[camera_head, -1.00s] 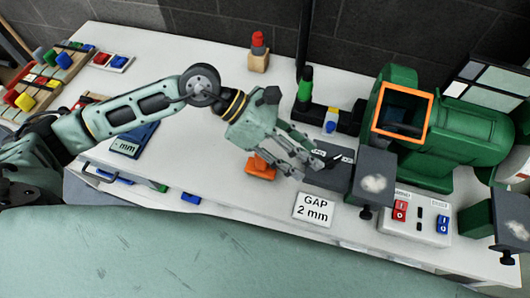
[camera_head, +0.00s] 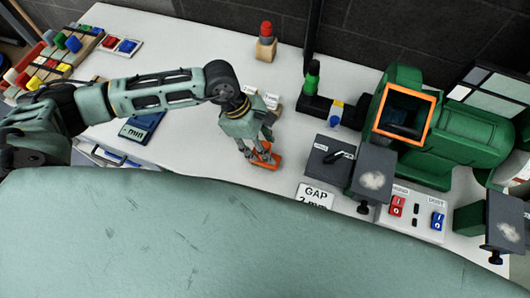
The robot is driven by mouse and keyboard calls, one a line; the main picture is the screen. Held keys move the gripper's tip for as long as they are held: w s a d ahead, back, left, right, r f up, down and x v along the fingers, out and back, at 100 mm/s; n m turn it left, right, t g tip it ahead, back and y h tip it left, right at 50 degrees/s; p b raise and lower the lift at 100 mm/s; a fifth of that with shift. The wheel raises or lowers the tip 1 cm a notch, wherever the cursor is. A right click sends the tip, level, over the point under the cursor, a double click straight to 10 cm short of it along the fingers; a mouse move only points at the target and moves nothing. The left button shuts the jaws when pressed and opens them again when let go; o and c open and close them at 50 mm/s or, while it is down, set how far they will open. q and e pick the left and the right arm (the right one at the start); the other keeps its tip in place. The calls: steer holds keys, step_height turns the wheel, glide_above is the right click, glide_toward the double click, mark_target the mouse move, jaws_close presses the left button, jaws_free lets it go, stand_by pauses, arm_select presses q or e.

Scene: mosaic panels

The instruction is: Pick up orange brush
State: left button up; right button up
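An orange object (camera_head: 271,164), which looks like the brush, rests on the white bench top near the middle of the head view. My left gripper (camera_head: 262,158) points down over it from above. Its fingers reach down beside the orange part and hide some of it. I cannot tell whether the fingers are closed on it or only around it. My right gripper is not in view.
A green grinder (camera_head: 455,130) with an orange-framed shield stands at the right, with dark rests before it. A dark block (camera_head: 330,160) lies right of the gripper. A GAP 2 mm sign (camera_head: 315,196) and a switch box (camera_head: 411,212) are near the front edge.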

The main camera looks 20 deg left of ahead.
arm_select(q)
steer(key=shift+c, duration=0.4)
jaws_close()
